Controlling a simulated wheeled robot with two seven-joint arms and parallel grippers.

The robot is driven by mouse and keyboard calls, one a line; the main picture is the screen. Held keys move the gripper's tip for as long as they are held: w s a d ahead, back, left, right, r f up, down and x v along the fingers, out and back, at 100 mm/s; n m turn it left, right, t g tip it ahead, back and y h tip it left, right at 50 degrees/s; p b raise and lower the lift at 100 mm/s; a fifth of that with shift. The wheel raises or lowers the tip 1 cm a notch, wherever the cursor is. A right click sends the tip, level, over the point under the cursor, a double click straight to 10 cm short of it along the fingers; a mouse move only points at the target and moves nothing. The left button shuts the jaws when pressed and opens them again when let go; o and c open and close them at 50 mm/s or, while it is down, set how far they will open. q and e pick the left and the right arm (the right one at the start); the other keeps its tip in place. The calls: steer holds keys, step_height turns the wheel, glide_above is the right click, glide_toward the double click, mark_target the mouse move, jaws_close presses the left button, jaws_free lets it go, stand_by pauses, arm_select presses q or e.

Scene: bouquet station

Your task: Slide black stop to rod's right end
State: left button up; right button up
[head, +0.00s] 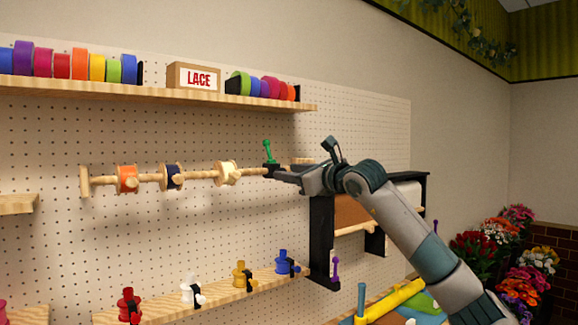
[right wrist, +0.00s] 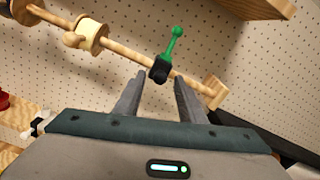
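The black stop (head: 270,170) with its green lever (head: 267,151) sits on the wooden rod (head: 200,175), close to the rod's right end. In the right wrist view the stop (right wrist: 160,70) is on the rod, a little left of the rod's square wooden end piece (right wrist: 215,92). My right gripper (head: 283,174) is at the stop. In the right wrist view its two fingers (right wrist: 158,88) are apart, with the stop just beyond and between their tips; contact cannot be told. My left gripper is not in view.
Orange (head: 127,179), navy (head: 172,176) and cream (head: 228,173) ribbon spools hang on the rod, left of the stop. A shelf (head: 150,92) with ribbon rolls and a LACE box (head: 193,77) runs above. A lower shelf (head: 210,297) holds several small coloured spools.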

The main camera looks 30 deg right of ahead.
steer(key=shift+w, duration=0.45)
jaws_close()
steer(key=d+p, duration=0.1)
steer(key=d, duration=0.7)
steer(key=shift+w+d, duration=0.3)
steer(key=shift+d, duration=0.1)
jaws_free()
